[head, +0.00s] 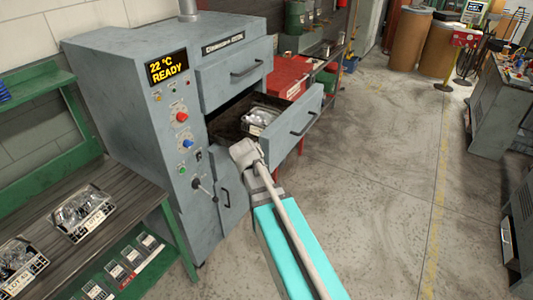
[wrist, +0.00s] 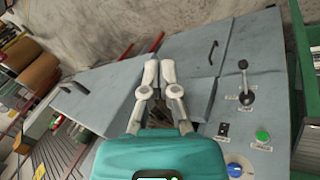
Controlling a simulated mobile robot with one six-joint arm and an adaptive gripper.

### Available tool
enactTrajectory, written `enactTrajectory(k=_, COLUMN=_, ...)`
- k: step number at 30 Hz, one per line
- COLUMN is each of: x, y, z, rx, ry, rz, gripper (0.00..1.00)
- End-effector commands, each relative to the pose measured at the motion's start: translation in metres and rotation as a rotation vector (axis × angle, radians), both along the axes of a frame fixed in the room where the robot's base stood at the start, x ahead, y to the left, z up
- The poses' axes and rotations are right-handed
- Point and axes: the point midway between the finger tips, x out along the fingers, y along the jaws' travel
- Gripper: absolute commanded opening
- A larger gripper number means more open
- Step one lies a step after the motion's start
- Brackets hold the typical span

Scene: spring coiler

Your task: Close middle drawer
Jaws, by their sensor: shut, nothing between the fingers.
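The middle drawer (head: 297,124) of the grey oven cabinet stands pulled out, with its handle (head: 303,122) on the front panel. A tray of small parts (head: 262,117) sits inside it. In the wrist view the drawer front (wrist: 100,103) shows at left with its handle. My gripper (wrist: 159,68) has its two fingers together and empty. It is close to the inner end of the open drawer's front in that view; I cannot tell whether it touches.
The top drawer (head: 232,79) sits above the open one. A lower door (head: 232,190) is below. A lever and knobs (head: 182,117) are on the cabinet's side panel. A green bench (head: 62,225) stands at left. The floor (head: 390,190) at right is clear.

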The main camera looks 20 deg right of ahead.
Motion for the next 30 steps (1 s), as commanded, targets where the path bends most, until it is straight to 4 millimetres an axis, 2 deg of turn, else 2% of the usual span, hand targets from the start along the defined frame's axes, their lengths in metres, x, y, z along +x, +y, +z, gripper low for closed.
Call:
enactTrajectory(k=1, x=-0.026, y=0.011, z=-0.019, rx=0.067, ry=0.028, rz=-0.027, gripper=0.0)
enactTrajectory(k=6, x=-0.079, y=0.047, z=-0.045, rx=0.264, ry=0.12, rz=-0.093, gripper=0.0)
enactTrajectory(k=9, x=-0.099, y=0.063, z=-0.053, rx=0.343, ry=0.162, rz=-0.118, gripper=0.0)
enactTrajectory(k=12, x=-0.112, y=0.073, z=-0.056, rx=0.394, ry=0.192, rz=-0.132, gripper=0.0)
enactTrajectory(k=16, x=-0.118, y=0.078, z=-0.057, rx=0.422, ry=0.208, rz=-0.14, gripper=0.0)
enactTrajectory(k=30, x=-0.118, y=0.079, z=-0.057, rx=0.423, ry=0.208, rz=-0.14, gripper=0.0)
